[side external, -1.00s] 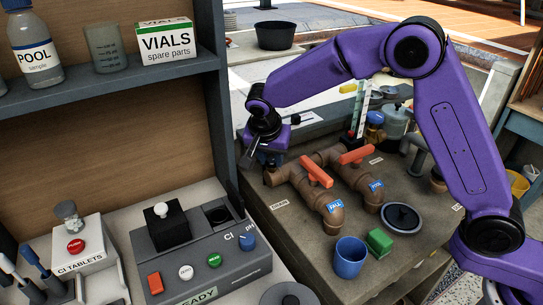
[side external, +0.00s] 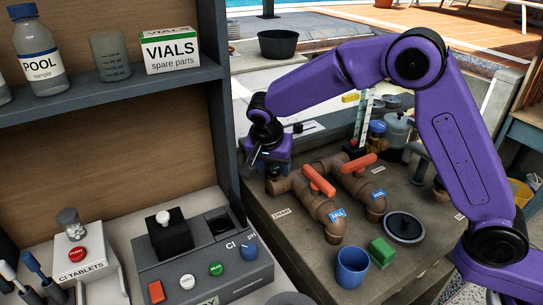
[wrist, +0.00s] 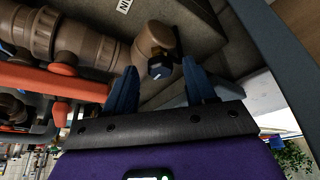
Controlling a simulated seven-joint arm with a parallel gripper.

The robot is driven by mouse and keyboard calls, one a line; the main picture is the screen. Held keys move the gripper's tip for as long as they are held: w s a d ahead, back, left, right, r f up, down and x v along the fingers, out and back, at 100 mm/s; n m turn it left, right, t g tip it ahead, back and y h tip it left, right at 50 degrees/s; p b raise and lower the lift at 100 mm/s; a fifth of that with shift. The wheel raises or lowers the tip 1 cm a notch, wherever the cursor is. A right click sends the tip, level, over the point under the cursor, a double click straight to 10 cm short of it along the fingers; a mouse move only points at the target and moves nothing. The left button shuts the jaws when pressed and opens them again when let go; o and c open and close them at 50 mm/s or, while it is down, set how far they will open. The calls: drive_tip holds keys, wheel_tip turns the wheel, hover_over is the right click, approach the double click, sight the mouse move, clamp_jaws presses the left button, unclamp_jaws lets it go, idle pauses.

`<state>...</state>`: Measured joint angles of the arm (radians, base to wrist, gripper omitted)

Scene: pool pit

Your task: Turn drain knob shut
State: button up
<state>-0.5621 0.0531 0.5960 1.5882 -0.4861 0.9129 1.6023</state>
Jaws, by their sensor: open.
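In the wrist view, a small dark knob (wrist: 160,69) with a brassy collar sits at the brown pipe's elbow end. The blue fingers of my gripper (wrist: 159,72) are apart, with the knob showing between their tips. I cannot tell whether either finger touches it. In the side view my gripper (side external: 267,164) is low at the far-left end of the brown pipes (side external: 290,184), beyond the DRAIN label (side external: 281,212). The knob is mostly hidden there by the gripper, so its turn position is unclear.
Two orange valve handles (side external: 318,179) stand on the pipes close to my gripper. A blue cup (side external: 352,267), a green block (side external: 382,251) and a round black lid (side external: 404,227) lie in front. A shelf post (side external: 226,110) rises on the left.

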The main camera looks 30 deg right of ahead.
drive_tip(key=v, duration=1.7)
drive_tip(key=shift+s, duration=0.2)
drive_tip(key=s+d+f+n+g+y, duration=0.1)
drive_tip(key=s+d+f+n, duration=0.3)
drive_tip(key=s+d+n, duration=0.3)
drive_tip(key=s+d+f+n+g+y, duration=0.1)
drive_tip(key=s+d+f+n, duration=0.2)
drive_tip(key=s+d+n, duration=0.4)
drive_tip(key=s+d+f+n+y, duration=0.1)
drive_tip(key=s+d+f+n, duration=0.3)
drive_tip(key=s, duration=1.4)
drive_tip(key=d+n, duration=0.3)
drive_tip(key=shift+d+f+n+g+y, duration=0.25)
drive_tip(key=shift+f+n+g+y, duration=0.05)
drive_tip(key=shift+f+n+g, duration=0.1)
drive_tip(key=shift+s+r, duration=0.1)
